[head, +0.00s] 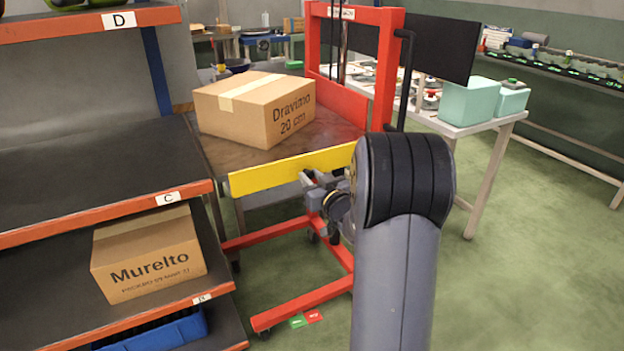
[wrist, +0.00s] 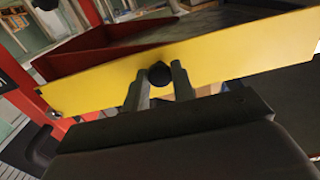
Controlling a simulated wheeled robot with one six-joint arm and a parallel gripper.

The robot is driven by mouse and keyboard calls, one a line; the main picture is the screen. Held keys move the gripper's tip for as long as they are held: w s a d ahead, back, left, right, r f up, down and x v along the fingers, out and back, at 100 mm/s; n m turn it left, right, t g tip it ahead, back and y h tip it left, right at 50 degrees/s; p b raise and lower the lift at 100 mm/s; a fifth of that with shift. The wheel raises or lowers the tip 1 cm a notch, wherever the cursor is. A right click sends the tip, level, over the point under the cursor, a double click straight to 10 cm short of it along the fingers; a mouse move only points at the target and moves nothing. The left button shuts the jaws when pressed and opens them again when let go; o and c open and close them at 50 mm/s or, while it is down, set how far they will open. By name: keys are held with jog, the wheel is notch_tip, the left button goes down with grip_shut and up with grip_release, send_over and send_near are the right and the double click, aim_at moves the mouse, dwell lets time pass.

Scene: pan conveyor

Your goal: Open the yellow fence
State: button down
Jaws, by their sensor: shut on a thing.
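The yellow fence (head: 275,174) is a flat bar across the near edge of the dark platform (head: 335,131). It stands upright there, in front of the cardboard box marked Dravimo (head: 285,122). My gripper (head: 308,180) is at the fence's outer face, partly hidden behind my arm. In the wrist view the yellow fence (wrist: 230,60) crosses the picture at a tilt. My gripper's two fingers are on either side of a round black knob (wrist: 159,73) on the fence and are shut on it.
A red frame (head: 385,65) with a red side wall (head: 340,98) stands around the platform. A shelf (head: 100,215) on the left holds a box marked Murelto (head: 150,255). A table (head: 455,128) with teal bins stands behind at right. The green floor at right is clear.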

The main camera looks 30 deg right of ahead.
aim_at(312, 160)
notch_tip(312, 160, up, 6)
jog(key=p, duration=0.3)
jog(key=shift+f, duration=0.2)
jog(key=c, duration=1.5)
grip_release()
jog(key=shift+r, duration=0.1)
jog(key=o, duration=0.3)
jog(key=shift+f, duration=0.2)
jog(key=shift+o, duration=0.2)
jog(key=s+p, duration=0.1)
jog(key=s, duration=0.9)
jog(key=shift+s+d, duration=0.2)
jog(key=shift+s, duration=0.2)
jog(key=shift+w, duration=0.1)
